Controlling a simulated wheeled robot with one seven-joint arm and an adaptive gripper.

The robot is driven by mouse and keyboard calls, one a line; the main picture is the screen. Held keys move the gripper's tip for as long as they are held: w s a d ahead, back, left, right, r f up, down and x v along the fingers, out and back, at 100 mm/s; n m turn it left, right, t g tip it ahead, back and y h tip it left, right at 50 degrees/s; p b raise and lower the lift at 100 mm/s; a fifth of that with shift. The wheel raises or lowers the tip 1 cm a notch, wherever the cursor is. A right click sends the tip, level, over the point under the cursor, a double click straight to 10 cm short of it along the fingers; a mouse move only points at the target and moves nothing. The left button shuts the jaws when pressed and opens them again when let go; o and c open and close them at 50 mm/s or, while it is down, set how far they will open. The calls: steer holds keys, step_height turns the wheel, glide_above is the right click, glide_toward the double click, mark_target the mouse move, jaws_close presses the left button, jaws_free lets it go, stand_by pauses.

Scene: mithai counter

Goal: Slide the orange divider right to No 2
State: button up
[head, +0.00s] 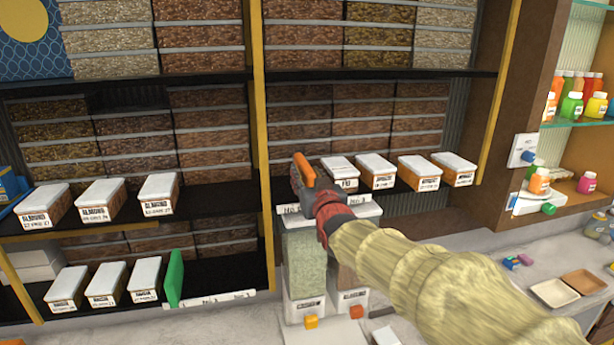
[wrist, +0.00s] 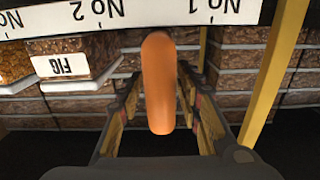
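The orange divider (head: 304,170) stands upright on the middle shelf, left of the FIG box (head: 345,184). In the wrist view, which is upside down, the divider (wrist: 158,85) sits between the No 1 and No 2 marks of the white label strip (wrist: 130,18). My gripper (head: 307,187) is at the divider, in front of the shelf. In the wrist view my gripper (wrist: 158,95) has a finger on each side of the divider, with visible gaps. It looks open around it. In the head view my gripper and arm hide part of the strip.
White-lidded boxes (head: 418,181) stand in a row right of the divider. A yellow post (head: 262,150) rises to its left. A green divider (head: 174,278) stands on the lower left shelf. Bins and small trays (head: 553,292) are on the counter below.

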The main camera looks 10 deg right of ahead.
steer(key=shift+s, duration=0.1)
steer(key=s, duration=1.2)
steer(key=shift+w, duration=0.1)
steer(key=f+b, duration=0.1)
steer(key=b, duration=0.5)
steer(key=shift+f, duration=0.1)
steer(key=shift+w+r+p, duration=0.2)
steer(key=shift+w+p, duration=0.3)
steer(key=shift+w, duration=3.35)
